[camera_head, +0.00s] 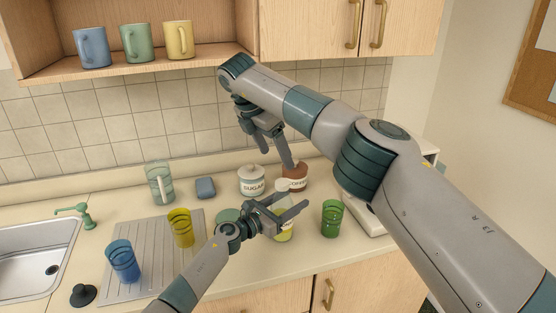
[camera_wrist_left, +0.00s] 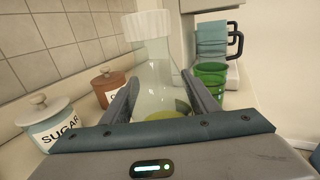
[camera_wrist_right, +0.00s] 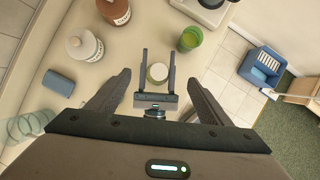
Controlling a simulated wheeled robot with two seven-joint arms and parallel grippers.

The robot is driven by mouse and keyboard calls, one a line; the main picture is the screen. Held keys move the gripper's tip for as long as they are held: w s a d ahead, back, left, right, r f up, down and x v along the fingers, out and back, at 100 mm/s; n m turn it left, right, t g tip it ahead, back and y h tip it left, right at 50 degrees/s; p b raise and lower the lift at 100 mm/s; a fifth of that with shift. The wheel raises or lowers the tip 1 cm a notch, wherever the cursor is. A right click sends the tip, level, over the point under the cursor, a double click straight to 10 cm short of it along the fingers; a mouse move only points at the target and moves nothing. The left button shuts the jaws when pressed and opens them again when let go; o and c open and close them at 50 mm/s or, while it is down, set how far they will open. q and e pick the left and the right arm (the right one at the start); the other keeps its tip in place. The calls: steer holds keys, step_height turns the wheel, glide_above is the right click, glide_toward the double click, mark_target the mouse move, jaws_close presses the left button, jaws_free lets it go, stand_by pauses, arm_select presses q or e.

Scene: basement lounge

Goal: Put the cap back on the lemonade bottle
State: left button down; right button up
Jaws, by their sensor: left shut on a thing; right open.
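The lemonade bottle (camera_head: 284,235), clear with yellow-green liquid low inside, stands upright near the counter's front edge. My left gripper (camera_head: 289,204) is shut around it; in the left wrist view the bottle (camera_wrist_left: 155,78) is between the fingers. A white ribbed cap (camera_wrist_left: 152,23) sits on the bottle's mouth; whether it is fully seated I cannot tell. From above, in the right wrist view, the cap (camera_wrist_right: 158,72) is a pale disc between my left gripper's fingers. My right gripper (camera_head: 269,148) is open and empty, above and behind the bottle, pointing down.
A sugar jar (camera_head: 252,182) and a coffee jar (camera_head: 296,178) stand behind the bottle. A green glass (camera_head: 331,218) is to its right. Yellow (camera_head: 181,228) and blue (camera_head: 122,262) glasses stand on the drainboard (camera_head: 150,248) beside the sink (camera_head: 38,262). Mugs line the shelf above.

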steer(key=v, duration=0.7)
steer(key=shift+r, duration=0.15)
arm_select(q)
steer(key=c, duration=0.6)
jaws_free()
steer(key=shift+a, duration=0.1)
steer(key=shift+b+v, duration=0.6)
steer(key=shift+v, duration=8.05)
arm_select(e)
steer(key=shift+f, duration=0.65)
arm_select(q)
steer(key=shift+r, duration=0.1)
